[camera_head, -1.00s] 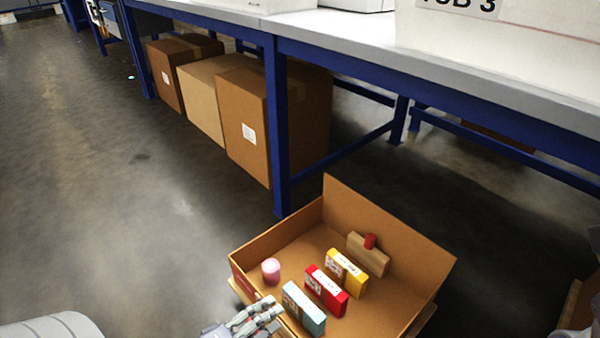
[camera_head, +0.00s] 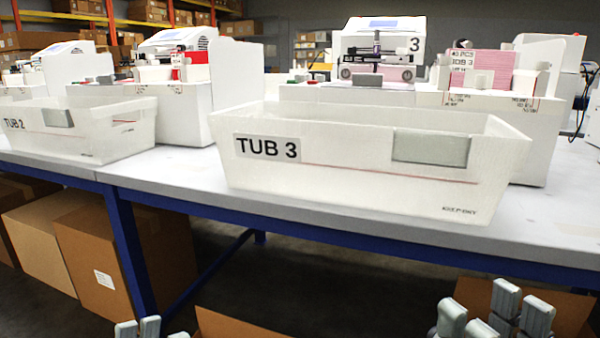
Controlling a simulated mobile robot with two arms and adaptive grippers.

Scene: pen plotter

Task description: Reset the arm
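My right gripper (camera_head: 494,308) shows at the bottom right, with its grey fingertips pointing up. Its fingers stand apart and nothing shows between them. It is in front of and below the table edge, over a brown cardboard surface (camera_head: 567,309). My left gripper (camera_head: 148,328) shows only as a few grey fingertips at the bottom left edge. The rest of it is cut off, so its opening cannot be told. Most of both arms is out of view.
A white tub labelled TUB 3 (camera_head: 340,185) stands at the table's (camera_head: 190,172) front edge, with TUB 2 (camera_head: 70,145) to its left. Plotter machine 3 (camera_head: 378,52) stands behind. Cardboard boxes (camera_head: 90,262) are under the table. A cardboard flap (camera_head: 235,326) rises at the bottom.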

